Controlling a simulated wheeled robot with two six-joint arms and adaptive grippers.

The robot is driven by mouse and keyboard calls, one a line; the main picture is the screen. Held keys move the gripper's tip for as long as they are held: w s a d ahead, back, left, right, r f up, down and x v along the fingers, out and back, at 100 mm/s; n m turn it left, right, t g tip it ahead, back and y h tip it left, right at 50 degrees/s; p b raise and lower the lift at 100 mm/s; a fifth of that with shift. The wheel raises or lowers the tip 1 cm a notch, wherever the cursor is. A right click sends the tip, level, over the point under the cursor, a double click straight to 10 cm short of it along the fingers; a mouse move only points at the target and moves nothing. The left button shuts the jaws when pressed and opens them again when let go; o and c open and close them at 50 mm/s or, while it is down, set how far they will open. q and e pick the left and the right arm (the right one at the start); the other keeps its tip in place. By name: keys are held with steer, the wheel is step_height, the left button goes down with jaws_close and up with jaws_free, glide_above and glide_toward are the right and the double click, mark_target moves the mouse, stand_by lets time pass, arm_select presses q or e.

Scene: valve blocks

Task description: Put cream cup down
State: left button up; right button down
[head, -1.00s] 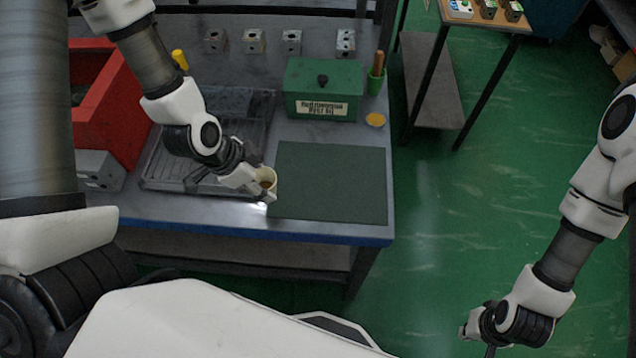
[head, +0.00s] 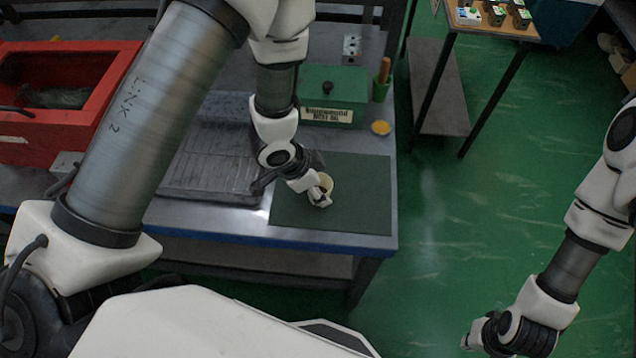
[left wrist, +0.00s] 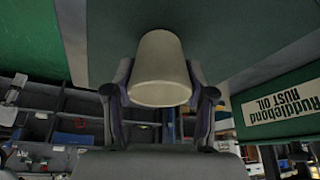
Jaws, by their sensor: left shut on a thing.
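The cream cup (head: 327,183) is in my left gripper (head: 321,193), over the left part of the dark green mat (head: 360,205) on the workbench. In the left wrist view the cup (left wrist: 160,70) sits between the two fingers of the left gripper (left wrist: 160,95), which are shut on its sides. I cannot tell whether the cup touches the mat. My right gripper (head: 478,335) is at the lower right, over the green floor, away from the bench. Its fingers are too small and turned away to read.
A green box labelled rust oil (head: 333,95) stands behind the mat, with a yellow disc (head: 381,128) and a green holder (head: 380,90) beside it. A grey ribbed tray (head: 210,165) lies left of the mat. A red bin (head: 105,95) is further left. The mat's right side is clear.

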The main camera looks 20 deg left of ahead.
arm_select(q)
steer(key=shift+w, duration=0.15)
steer(key=shift+f, duration=0.15)
steer(key=o, duration=1.3)
steer(key=shift+c, duration=0.2)
steer(key=shift+r, duration=0.25)
steer(key=shift+a+r, duration=0.1)
steer(key=shift+r, duration=0.25)
steer(key=v, duration=1.1)
steer(key=shift+p, duration=0.45)
